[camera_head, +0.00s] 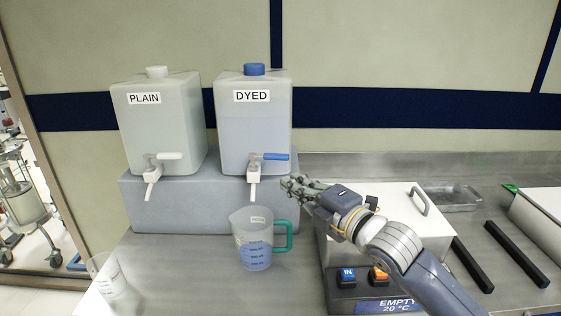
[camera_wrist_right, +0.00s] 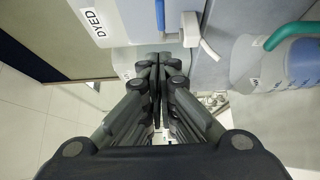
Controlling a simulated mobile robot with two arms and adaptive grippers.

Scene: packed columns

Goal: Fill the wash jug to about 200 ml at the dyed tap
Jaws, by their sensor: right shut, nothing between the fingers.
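The clear wash jug (camera_head: 254,237) with a green handle stands upright on the bench, its mouth just below the dyed tap's white spout (camera_head: 254,189). Blue scale marks show on its wall; I cannot tell the liquid level. No stream shows from the spout. The DYED tank (camera_head: 253,125) has a blue cap and a blue tap lever (camera_head: 275,156) pointing right. My right gripper (camera_head: 288,185) is shut and empty, just right of the tap and above the jug handle. The wrist view shows its closed fingers (camera_wrist_right: 158,62) near the tap and the jug (camera_wrist_right: 270,63). My left gripper is out of view.
The PLAIN tank (camera_head: 157,127) stands left on the same grey block (camera_head: 190,209). A clear beaker (camera_head: 108,274) stands at the bench's left front. A device with IN and orange buttons and an EMPTY display (camera_head: 397,303) lies under my right arm. A metal tray (camera_head: 455,198) and black bars are right.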

